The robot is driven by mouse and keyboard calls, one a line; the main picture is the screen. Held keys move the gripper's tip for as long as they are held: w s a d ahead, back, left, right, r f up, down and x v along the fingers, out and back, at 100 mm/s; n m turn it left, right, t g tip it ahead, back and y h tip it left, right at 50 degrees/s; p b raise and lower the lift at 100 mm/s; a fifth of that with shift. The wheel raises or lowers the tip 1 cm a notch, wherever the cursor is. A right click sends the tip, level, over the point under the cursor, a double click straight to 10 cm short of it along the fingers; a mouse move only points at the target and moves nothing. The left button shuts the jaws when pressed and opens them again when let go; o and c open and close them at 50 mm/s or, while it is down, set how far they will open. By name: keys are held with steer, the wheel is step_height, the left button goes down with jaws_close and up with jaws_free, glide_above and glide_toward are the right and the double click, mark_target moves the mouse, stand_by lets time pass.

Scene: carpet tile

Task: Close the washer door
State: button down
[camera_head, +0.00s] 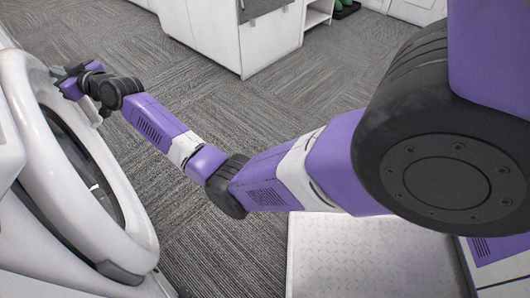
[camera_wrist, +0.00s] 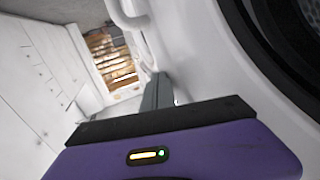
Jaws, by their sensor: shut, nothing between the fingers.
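The washer door (camera_head: 132,205) is a thick white oval ring around a dark window, at the left of the head view. It seems to stand away from the white washer body (camera_head: 20,225), but I cannot tell how far. My gripper (camera_head: 66,74) is at the door's upper far rim, shut and empty, touching or very close to it. In the wrist view the door's white ring (camera_wrist: 208,50) and dark glass fill the right side. The dark fingers of my gripper (camera_wrist: 158,92) point along the ring. The exact contact is unclear.
A white cabinet (camera_head: 215,35) stands at the back, with an open shelf (camera_head: 318,14) beside it. Grey carpet (camera_head: 270,105) between the washer and cabinet is clear. The wrist view shows white panels (camera_wrist: 30,90) at left and a brown slatted thing (camera_wrist: 110,58) farther off.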

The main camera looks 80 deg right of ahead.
steer(key=w+a, duration=0.2)
steer(key=w, duration=0.1)
steer(key=w+a, duration=0.2)
steer(key=a, duration=0.1)
steer(key=shift+w, duration=0.4)
steer(key=shift+a, duration=0.2)
